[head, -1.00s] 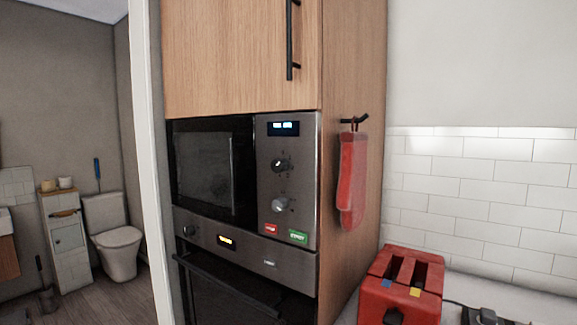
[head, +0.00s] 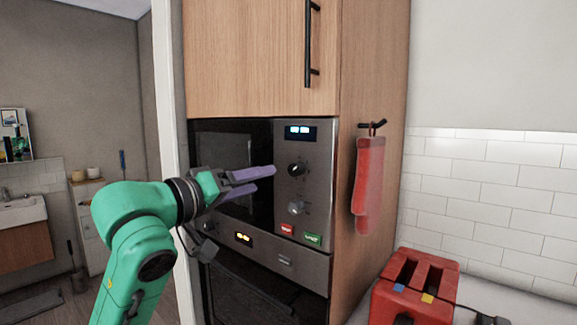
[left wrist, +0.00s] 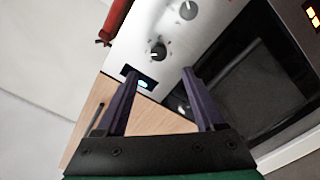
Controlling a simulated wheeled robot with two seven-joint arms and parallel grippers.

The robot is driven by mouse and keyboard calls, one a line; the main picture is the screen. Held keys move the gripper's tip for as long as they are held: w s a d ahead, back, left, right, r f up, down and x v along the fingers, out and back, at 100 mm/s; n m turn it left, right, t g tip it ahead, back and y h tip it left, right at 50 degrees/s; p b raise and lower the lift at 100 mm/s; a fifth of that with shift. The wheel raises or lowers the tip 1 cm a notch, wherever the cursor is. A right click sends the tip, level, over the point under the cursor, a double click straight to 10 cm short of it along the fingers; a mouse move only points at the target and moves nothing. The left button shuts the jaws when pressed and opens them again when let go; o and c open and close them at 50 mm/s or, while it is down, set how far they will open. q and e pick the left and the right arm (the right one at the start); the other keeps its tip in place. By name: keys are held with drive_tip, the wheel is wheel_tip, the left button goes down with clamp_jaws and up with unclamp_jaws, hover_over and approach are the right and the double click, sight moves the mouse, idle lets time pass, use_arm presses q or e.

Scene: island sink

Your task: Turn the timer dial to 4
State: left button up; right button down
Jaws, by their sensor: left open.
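The microwave control panel (head: 321,185) carries an upper dark dial (head: 297,169) under a lit display (head: 300,132), and a lower silver dial (head: 296,207). I cannot tell from labels which is the timer. My left gripper (head: 264,178) is open and empty, its purple fingers pointing right toward the upper dial, just left of it and apparently apart from it. In the left wrist view, the upper dial (left wrist: 157,50) lies beyond and between the two fingertips (left wrist: 160,72), with the silver dial (left wrist: 188,10) farther off. The digits are too small to read. My right gripper is not in view.
A red and a green button (head: 312,239) sit below the dials. A red oven mitt (head: 368,185) hangs on the cabinet side. A red toaster (head: 415,290) stands on the counter at right. A dark oven door (head: 265,295) with a handle is below.

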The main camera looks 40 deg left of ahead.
use_arm(q)
drive_tip(key=p, duration=0.6)
approach(293, 171)
drive_tip(key=w+r, duration=0.1)
drive_tip(key=w, duration=0.3)
drive_tip(key=w+p, duration=0.1)
drive_tip(key=w, duration=0.1)
drive_tip(key=w+p, duration=0.1)
drive_tip(key=w, duration=0.1)
drive_tip(key=shift+w+a+f, duration=0.1)
drive_tip(key=shift+w+f, duration=0.1)
drive_tip(key=shift+f, duration=0.15)
drive_tip(key=shift+w+f, duration=0.15)
drive_tip(key=shift+w, duration=0.1)
drive_tip(key=shift+s, duration=0.1)
drive_tip(key=shift+s, duration=0.1)
drive_tip(key=c, duration=0.4)
clamp_jaws()
